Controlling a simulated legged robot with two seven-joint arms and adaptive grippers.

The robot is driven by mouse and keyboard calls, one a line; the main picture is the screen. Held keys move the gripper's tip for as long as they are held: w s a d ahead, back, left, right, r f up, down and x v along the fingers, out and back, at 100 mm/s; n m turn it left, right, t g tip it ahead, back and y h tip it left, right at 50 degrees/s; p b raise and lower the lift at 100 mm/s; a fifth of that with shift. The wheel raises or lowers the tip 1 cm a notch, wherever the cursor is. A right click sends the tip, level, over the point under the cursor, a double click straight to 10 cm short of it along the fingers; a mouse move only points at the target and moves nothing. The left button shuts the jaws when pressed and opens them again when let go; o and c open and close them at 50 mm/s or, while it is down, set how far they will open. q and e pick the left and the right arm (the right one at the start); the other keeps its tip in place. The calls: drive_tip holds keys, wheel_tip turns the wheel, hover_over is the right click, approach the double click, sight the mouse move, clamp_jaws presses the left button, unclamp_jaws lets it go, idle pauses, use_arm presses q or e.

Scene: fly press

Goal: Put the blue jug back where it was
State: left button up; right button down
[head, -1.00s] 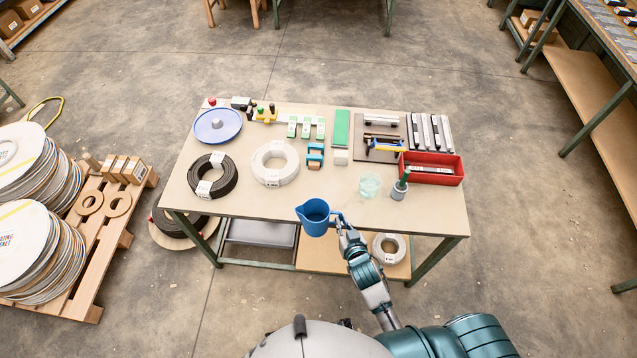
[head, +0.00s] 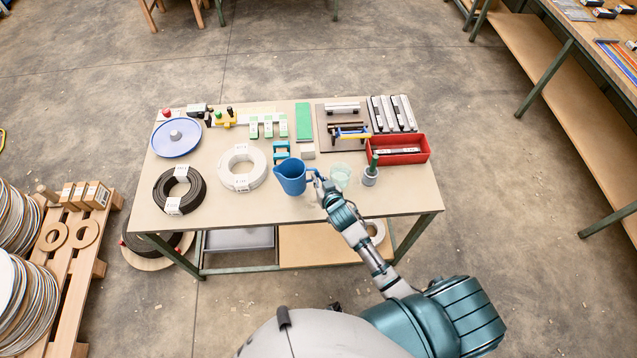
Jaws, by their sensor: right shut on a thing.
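The blue jug (head: 292,178) is at the front middle of the workbench top (head: 250,207), upright, with its handle to the right. My right gripper (head: 318,181) is shut on the jug at its handle side. I cannot tell whether the jug's base touches the bench top. A clear greenish cup (head: 341,176) stands just right of my right gripper. My left gripper is not in view.
Behind the jug are a blue clamp-like piece (head: 281,151) and a white block (head: 308,152). A white coil (head: 242,168) lies to the left. A grey pot with a green handle (head: 370,176) and a red bin (head: 399,150) stand to the right. The bench front edge is clear.

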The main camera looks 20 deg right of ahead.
drive_tip(key=f, duration=0.1)
drive_tip(key=d+f, duration=0.1)
drive_tip(key=f, duration=0.1)
drive_tip(key=shift+w+d, duration=0.1)
drive_tip(key=shift+d, duration=0.05)
drive_tip(key=shift+d+f, duration=0.4)
drive_tip(key=shift+f, duration=0.1)
drive_tip(key=c, duration=1.6)
unclamp_jaws()
drive_tip(key=shift+a, duration=0.1)
drive_tip(key=o, duration=0.4)
drive_tip(key=shift+a, duration=0.2)
drive_tip(key=shift+a+r, duration=0.15)
drive_tip(key=shift+a, duration=0.3)
drive_tip(key=shift+s+d+r, duration=0.1)
drive_tip(key=shift+s+r, duration=0.05)
drive_tip(key=shift+s, duration=0.3)
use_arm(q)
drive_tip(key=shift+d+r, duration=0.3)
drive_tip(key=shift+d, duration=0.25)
use_arm(e)
drive_tip(key=v, duration=1.1)
drive_tip(key=shift+d, duration=0.2)
